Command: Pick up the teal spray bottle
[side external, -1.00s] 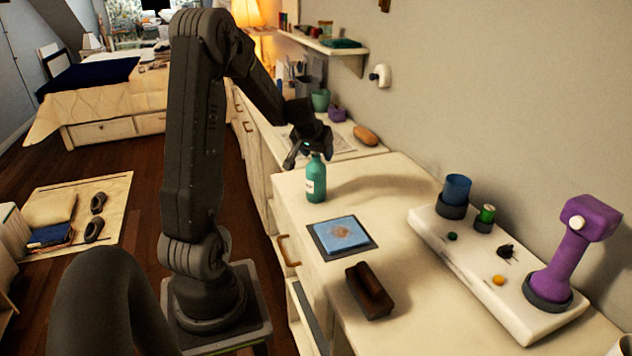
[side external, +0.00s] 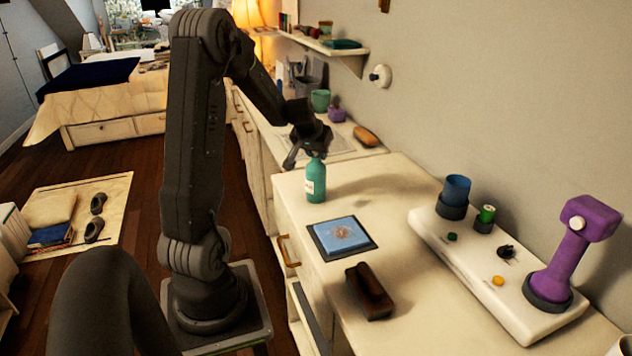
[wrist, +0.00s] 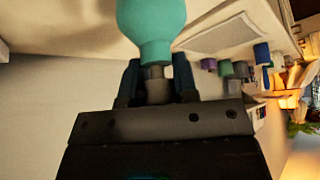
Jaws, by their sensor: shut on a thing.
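The teal spray bottle (side external: 315,183) stands upright at the left edge of the near counter, with a pale label on its side. My gripper (side external: 311,154) is at its top, coming from above. In the wrist view, the bottle (wrist: 150,22) points its narrow neck at my gripper (wrist: 156,82). The fingers are shut on that neck, one on each side. The bottle's base seems to be on or very near the counter; I cannot tell if there is a gap.
A blue sponge on a dark tray (side external: 371,248) and a brown brush (side external: 369,290) lie in front on the counter (side external: 440,290). A white panel (side external: 520,312) with a purple lever (side external: 575,245) is at right. A brown oval object (side external: 365,136) lies behind.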

